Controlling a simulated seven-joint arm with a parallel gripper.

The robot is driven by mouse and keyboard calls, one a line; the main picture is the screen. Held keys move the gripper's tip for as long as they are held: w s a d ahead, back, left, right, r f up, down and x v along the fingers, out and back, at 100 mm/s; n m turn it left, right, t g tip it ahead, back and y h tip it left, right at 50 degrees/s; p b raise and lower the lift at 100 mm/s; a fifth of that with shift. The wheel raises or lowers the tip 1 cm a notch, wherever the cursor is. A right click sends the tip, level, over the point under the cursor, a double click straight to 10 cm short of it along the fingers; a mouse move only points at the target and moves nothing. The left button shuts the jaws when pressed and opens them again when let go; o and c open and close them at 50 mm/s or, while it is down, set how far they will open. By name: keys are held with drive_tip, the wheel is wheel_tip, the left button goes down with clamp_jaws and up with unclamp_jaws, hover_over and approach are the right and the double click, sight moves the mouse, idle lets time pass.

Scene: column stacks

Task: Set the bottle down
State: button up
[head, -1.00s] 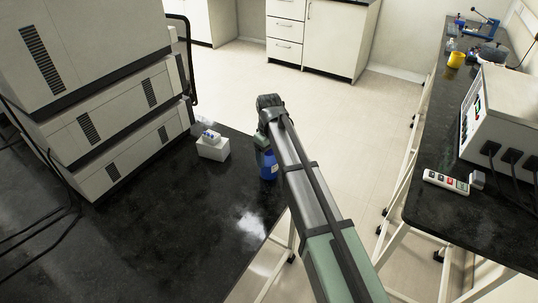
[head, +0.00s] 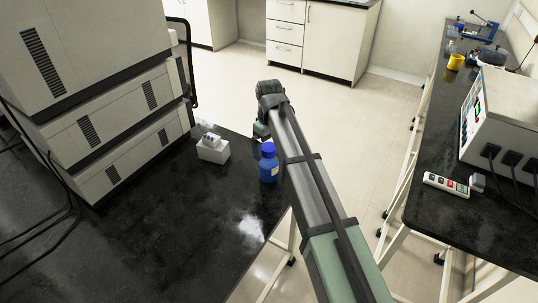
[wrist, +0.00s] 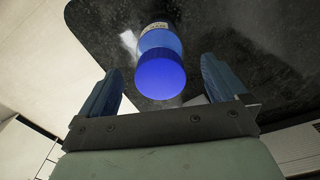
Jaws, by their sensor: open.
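A blue bottle (head: 268,167) with a blue cap and a pale label stands upright on the black bench top (head: 170,235), close to its right edge. My gripper (head: 262,135) is above and just behind the bottle in the head view, partly hidden by my arm. In the wrist view the bottle's round cap (wrist: 160,74) shows between and beyond the two fingers of my gripper (wrist: 158,82). The fingers are apart, with a gap on each side of the cap. They do not appear to touch the bottle.
A small white box (head: 213,151) with small vials on top sits left of the bottle. Stacked instrument modules (head: 100,110) stand at the left. Across a floor gap, a right bench (head: 425,195) holds a white instrument (head: 505,125) and a yellow cup (head: 455,62). The front of the black bench is clear.

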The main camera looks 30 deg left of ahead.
wheel_tip(320, 180, up, 7)
drive_tip(key=shift+f, duration=0.1)
idle(0.7)
